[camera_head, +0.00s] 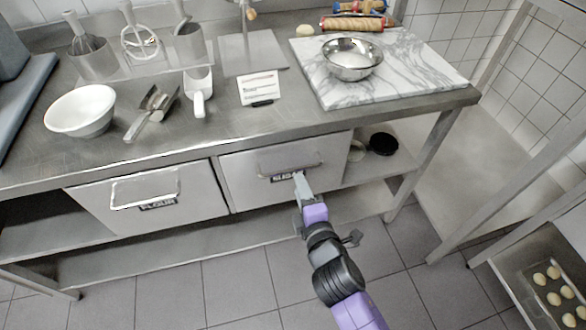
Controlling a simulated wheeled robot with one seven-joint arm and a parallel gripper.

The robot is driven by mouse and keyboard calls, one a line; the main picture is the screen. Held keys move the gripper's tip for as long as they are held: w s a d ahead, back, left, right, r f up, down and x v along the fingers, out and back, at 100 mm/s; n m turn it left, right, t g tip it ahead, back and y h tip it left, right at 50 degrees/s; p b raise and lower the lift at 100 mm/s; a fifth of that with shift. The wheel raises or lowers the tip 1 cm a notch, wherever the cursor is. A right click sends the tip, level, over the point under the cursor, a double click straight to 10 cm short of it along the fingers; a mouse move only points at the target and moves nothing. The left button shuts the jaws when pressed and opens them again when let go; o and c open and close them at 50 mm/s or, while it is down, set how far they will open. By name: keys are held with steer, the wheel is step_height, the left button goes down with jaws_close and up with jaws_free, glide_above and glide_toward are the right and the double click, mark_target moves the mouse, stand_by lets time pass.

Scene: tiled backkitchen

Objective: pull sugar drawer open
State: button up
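The sugar drawer (245,190) is the right one of two grey drawers under the steel worktop. Its front looks flush with the frame. Its dark label reads as sugar, partly covered by my gripper, and its bar handle (290,166) is above the label. My gripper (299,176) is in front of the drawer, its tip at the label just below the right part of the handle. I cannot tell whether it touches the handle or the drawer front, and its finger opening is too small to judge.
The flour drawer (190,203) is to the left, with its own handle. On the worktop stand a white bowl (81,112), scoops and a marble board (425,77) with a metal bowl (351,60). A table leg (428,140) is right of the drawers. The tiled floor in front is clear.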

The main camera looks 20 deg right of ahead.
mark_target(293, 168)
steer(key=shift+b+x, duration=0.3)
steer(key=shift+x, duration=3.55)
jaws_close()
